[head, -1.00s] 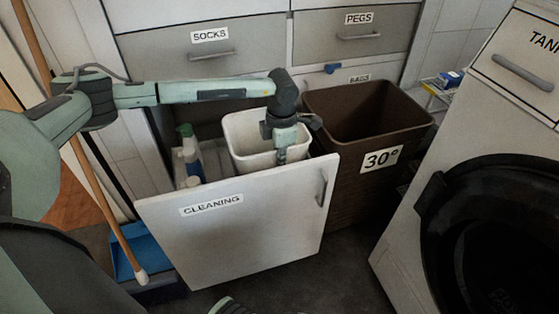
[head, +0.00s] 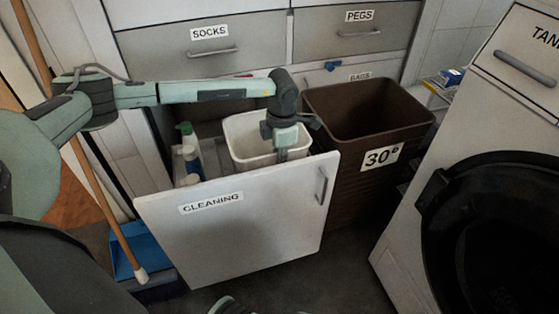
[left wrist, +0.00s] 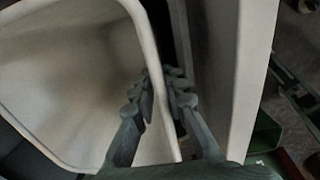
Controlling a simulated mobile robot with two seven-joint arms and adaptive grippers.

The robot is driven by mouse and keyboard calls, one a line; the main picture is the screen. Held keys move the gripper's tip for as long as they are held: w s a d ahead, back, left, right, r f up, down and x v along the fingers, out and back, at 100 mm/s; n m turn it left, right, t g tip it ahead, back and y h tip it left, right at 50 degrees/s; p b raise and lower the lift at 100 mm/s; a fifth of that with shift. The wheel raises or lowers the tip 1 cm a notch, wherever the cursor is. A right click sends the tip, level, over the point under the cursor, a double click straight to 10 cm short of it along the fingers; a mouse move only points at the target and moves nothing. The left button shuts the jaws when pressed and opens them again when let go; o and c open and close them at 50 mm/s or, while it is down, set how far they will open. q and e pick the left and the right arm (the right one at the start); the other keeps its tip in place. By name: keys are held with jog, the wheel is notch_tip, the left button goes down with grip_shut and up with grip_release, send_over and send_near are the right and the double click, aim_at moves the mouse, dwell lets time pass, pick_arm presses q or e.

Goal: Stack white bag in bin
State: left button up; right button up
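A white open container (head: 255,125), the only white bag-like thing in view, stands in the pulled-out CLEANING drawer (head: 240,240). It looks empty inside in the left wrist view (left wrist: 70,60). My left gripper (head: 283,157) is at its front right rim, just behind the drawer front. In the left wrist view my left gripper (left wrist: 162,85) has one finger inside the container and one outside, close against the wall, and looks shut on the rim. The brown bin (head: 365,110), labelled 30°, stands open to the right.
Bottles (head: 190,155) stand in the drawer left of the container. A washer (head: 480,200) is at the right. A broom handle (head: 95,190) and a blue dustpan (head: 145,250) are at the left. Drawers labelled SOCKS and PEGS (head: 350,40) stand behind.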

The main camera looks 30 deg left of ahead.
pick_arm(q)
jog(key=shift+r, duration=0.4)
notch_tip(320, 180, up, 2)
jog(key=shift+d+r+p, duration=0.1)
jog(key=shift+r+p, duration=0.15)
jog(key=shift+p, duration=0.15)
notch_tip(320, 180, up, 10)
jog(key=shift+s+d, duration=0.3)
jog(key=shift+s, duration=0.05)
pick_arm(e)
jog(key=shift+s+d+f+g, duration=0.2)
jog(key=shift+d+f+g, duration=0.1)
jog(key=shift+f, duration=0.35)
jog(key=shift+s+d+f+g, duration=0.2)
jog(key=shift+d+f, duration=0.05)
jog(key=shift+f, duration=0.35)
pick_arm(q)
jog(key=shift+f, duration=0.1)
